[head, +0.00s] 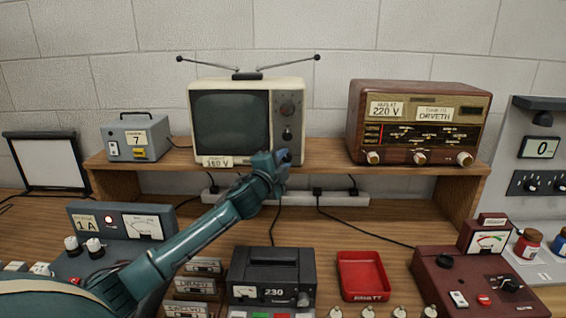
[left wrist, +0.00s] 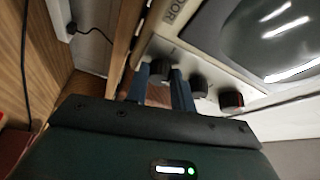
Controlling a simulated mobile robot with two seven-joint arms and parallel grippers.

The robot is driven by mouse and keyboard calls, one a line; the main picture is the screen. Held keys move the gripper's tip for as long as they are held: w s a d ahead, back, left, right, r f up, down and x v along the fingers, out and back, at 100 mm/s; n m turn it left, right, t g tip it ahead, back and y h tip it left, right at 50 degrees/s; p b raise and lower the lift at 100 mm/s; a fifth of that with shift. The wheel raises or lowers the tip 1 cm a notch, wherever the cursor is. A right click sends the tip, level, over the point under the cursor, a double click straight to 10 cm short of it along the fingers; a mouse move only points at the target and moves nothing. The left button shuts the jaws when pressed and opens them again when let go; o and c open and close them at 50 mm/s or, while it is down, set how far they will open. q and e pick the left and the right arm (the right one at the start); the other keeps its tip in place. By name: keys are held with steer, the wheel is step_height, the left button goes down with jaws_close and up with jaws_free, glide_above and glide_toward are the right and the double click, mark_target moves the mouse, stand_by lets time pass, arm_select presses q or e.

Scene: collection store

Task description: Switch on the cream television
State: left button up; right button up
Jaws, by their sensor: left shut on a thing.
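The cream television (head: 258,87) stands on the wooden shelf with a dark screen and a label on its lower left reading what looks like 160 V. Its knobs run down the right of its front. My left gripper (head: 282,157) reaches up to the lower right of the television. In the left wrist view my left gripper (left wrist: 166,88) has its two fingers closed on the lowest dark knob (left wrist: 160,71). Two more knobs, a dark middle one (left wrist: 198,86) and a reddish-topped one (left wrist: 231,99), are beside it, free. My right gripper is out of view.
A brown radio (head: 420,122) and a grey box (head: 135,137) stand on the shelf (head: 325,173). Below are a power strip with cables, a dark 230 unit (head: 270,275), a red tray (head: 363,275) and a dark red meter unit (head: 470,285).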

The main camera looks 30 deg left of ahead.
arm_select(q)
steer(key=shift+m+g, duration=0.3)
steer(key=shift+m, duration=0.5)
steer(key=shift+h, duration=0.3)
steer(key=o, duration=1)
steer(key=shift+r, duration=0.1)
steer(key=shift+s+d, duration=0.1)
steer(key=shift+s, duration=0.45)
steer(key=s+b, duration=0.1)
steer(key=s, duration=0.3)
steer(key=s+d+b, duration=0.1)
steer(key=s, duration=0.3)
steer(key=s+b, duration=0.1)
steer(key=s, duration=0.3)
steer(key=shift+d+r+b, duration=0.1)
steer(key=shift+d+b, duration=0.3)
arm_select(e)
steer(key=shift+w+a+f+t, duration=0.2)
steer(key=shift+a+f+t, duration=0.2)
